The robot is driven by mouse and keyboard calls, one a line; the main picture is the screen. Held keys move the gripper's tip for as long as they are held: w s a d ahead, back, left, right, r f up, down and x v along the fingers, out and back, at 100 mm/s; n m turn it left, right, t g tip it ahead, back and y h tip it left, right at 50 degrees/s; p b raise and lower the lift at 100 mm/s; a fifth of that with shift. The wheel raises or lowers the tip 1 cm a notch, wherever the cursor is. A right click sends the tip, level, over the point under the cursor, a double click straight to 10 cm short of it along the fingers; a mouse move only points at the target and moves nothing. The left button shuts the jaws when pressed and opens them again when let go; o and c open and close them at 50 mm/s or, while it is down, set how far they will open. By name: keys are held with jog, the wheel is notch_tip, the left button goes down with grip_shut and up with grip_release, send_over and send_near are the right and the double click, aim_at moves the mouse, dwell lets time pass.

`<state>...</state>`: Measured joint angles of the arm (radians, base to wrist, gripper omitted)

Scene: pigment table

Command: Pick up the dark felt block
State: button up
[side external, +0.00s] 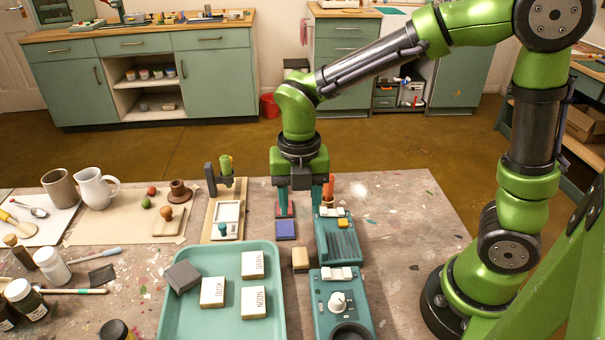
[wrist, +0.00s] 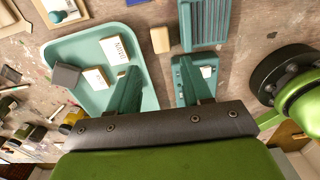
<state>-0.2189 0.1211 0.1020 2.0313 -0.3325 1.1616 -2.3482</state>
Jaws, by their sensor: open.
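The dark felt block (side external: 182,277) is a dark grey block lying at an angle in the upper left of the teal tray (side external: 178,322). In the wrist view the dark block (wrist: 66,77) is near the left side of the tray (wrist: 80,42). My gripper (side external: 305,200) is open and empty, with its teal fingers pointing down. It is behind and to the right of the tray, apart from the block. The wrist view shows the two fingers of my gripper (wrist: 160,82) spread, with the block well to their left.
Several pale lettered blocks (side external: 253,265) share the tray. Right of it are a small tan block (side external: 300,259) and teal devices (side external: 338,246), close below my gripper. A stand with a green top (side external: 226,164) rises behind the tray. Jars (side external: 52,266) and brushes lie left.

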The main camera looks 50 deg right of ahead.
send_over(300, 255)
jog(key=f, duration=0.8)
jog(key=shift+w+d+f, duration=0.2)
jog(key=shift+d+f, duration=0.05)
jog(key=shift+f, duration=0.05)
jog(key=shift+s+a+f, duration=0.15)
jog(key=shift+f, duration=1.2)
jog(key=shift+s+a+f, duration=0.1)
jog(key=shift+s+f, duration=0.05)
jog(key=shift+f, duration=1.2)
jog(key=c, duration=0.8)
